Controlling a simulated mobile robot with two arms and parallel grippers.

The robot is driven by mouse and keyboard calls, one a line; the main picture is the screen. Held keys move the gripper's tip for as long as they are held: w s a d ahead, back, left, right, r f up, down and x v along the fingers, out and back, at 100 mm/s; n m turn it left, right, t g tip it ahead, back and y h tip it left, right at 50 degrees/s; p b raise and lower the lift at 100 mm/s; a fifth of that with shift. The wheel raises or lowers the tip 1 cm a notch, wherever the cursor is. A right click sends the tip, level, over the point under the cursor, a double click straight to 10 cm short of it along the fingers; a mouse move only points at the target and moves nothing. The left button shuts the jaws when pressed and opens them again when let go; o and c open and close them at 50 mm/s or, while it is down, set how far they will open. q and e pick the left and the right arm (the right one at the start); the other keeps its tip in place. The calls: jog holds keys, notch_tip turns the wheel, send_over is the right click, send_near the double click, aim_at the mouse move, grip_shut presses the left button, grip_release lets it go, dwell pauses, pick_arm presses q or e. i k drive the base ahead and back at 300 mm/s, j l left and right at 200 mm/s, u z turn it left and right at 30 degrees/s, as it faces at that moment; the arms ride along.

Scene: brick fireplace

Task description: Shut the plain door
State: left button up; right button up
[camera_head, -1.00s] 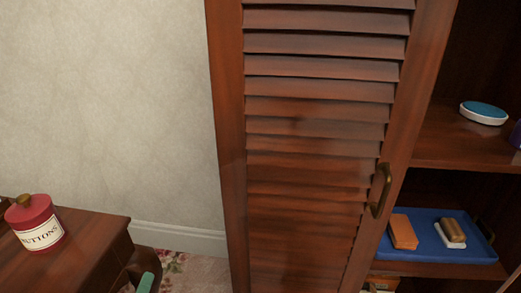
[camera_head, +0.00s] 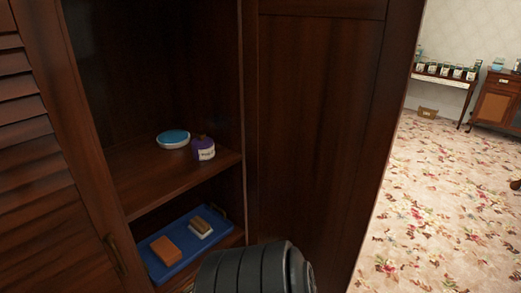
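The plain door (camera_head: 315,130) is a dark brown wooden panel right of the cabinet opening. It stands open, swung outward, and its free edge borders the carpeted room on the right. No handle shows on its visible face. A dark grey ribbed part of my own arm (camera_head: 255,270) rises at the bottom edge, in front of the lower part of the plain door and the shelf. Neither of my grippers is in view.
The louvred door (camera_head: 25,150), with a metal handle (camera_head: 115,256), is at the left. Inside, a shelf (camera_head: 150,178) bears a blue-topped round dish (camera_head: 173,139) and a purple jar (camera_head: 203,149). Below lies a blue tray (camera_head: 185,257). Floral carpet (camera_head: 440,200) is clear at the right.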

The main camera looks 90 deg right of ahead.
aim_at(327, 82)
jog(key=k+l+z, duration=0.15)
jog(key=k, duration=0.25)
jog(key=k+l+z, duration=0.1)
jog(key=k+l, duration=0.15)
jog(key=k, duration=0.2)
jog(key=k+l+z, duration=0.15)
jog(key=k, duration=0.25)
jog(key=l, duration=0.1)
